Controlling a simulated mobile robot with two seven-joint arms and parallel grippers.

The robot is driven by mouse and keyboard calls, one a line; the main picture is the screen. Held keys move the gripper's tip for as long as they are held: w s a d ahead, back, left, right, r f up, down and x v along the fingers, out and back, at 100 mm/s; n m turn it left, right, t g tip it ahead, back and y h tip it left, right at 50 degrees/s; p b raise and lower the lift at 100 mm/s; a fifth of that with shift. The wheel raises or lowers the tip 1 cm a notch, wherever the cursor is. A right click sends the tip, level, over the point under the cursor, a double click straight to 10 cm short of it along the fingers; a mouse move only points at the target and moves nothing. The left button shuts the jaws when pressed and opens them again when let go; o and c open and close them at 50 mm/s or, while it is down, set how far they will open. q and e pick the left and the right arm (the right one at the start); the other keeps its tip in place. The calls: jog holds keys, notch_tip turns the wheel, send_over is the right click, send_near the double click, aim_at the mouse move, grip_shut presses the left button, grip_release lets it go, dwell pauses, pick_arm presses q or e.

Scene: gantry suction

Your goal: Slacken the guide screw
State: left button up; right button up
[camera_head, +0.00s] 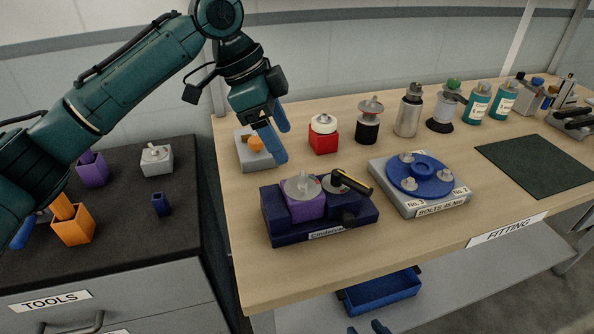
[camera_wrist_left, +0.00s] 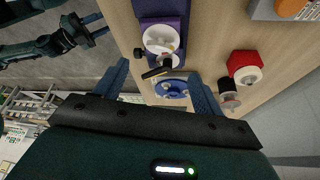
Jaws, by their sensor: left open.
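A dark blue fixture (camera_head: 362,222) with a partly readable white label stands near the table's front left. It holds a purple block (camera_head: 306,208) topped by a grey knobbed disc (camera_head: 301,186), a black lever with a yellow band (camera_head: 352,182), and a small black knob (camera_head: 349,218) low at the front right. I cannot tell which part is the guide screw. The knob also shows in the left wrist view (camera_wrist_left: 139,53). My left gripper (camera_head: 277,134) is open and empty, above and behind the fixture. My right gripper (camera_head: 367,328) has its tips apart, below the table's front edge.
A blue disc on a grey base (camera_head: 420,178) sits right of the fixture. A red block (camera_head: 323,140) and several bottles stand behind. A grey block with an orange piece (camera_head: 256,148) is near the left gripper. A dark mat (camera_head: 537,165) lies right.

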aim_at(302, 176)
pick_arm(q)
jog(key=x, duration=0.9)
pick_arm(e)
jog(key=shift+f, duration=0.2)
pick_arm(q)
jog(key=shift+c, duration=0.4)
